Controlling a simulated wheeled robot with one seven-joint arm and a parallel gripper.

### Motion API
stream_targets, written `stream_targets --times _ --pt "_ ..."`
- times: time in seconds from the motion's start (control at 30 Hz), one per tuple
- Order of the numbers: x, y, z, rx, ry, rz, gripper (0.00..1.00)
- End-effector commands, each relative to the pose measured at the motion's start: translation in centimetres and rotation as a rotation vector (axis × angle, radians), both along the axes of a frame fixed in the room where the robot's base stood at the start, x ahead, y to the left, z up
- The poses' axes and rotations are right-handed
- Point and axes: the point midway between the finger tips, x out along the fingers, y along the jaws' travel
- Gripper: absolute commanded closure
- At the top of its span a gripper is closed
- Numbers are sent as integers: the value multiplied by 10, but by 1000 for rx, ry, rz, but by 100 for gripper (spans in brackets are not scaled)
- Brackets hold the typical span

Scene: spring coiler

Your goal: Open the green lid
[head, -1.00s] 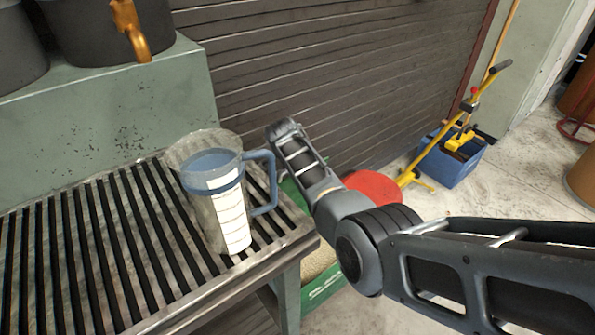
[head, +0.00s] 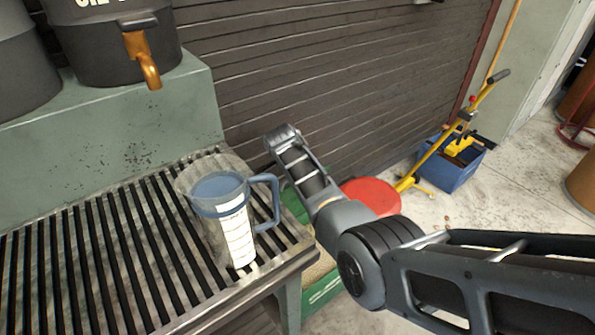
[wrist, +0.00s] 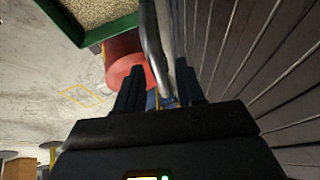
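A green bin (head: 322,290) stands on the floor behind the slatted table, partly hidden by it and my arm. In the wrist view its green rim (wrist: 112,30) surrounds tan granules. A green panel also shows behind the table (head: 297,205); I cannot tell whether it is the lid. My gripper (wrist: 161,68) has its two dark fingers apart. A grey metal bar (wrist: 151,42) runs between them, with a gap at the left finger; what it belongs to is unclear. The fingers are hidden in the head view, behind my arm.
A clear jug with a blue handle (head: 228,215) stands near the right edge of the slatted table (head: 100,270). A dark ribbed wall (head: 330,60) is close to my arm. A red round container (head: 372,195) and a blue box (head: 452,165) stand beyond.

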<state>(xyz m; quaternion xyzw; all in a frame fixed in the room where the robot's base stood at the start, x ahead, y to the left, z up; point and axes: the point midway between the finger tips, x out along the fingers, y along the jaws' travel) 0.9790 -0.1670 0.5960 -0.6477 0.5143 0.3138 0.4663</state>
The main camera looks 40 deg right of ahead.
Motion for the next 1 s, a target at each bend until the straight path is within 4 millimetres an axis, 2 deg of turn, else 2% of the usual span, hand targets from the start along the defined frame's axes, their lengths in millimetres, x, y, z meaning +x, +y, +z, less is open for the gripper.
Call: stream_targets --times 0.03,0.33,1.0 --pt "-2 3 13 0 0 1 62" --pt "-11 14 37 0 2 -1 62" --pt "-14 18 42 0 2 -1 62"
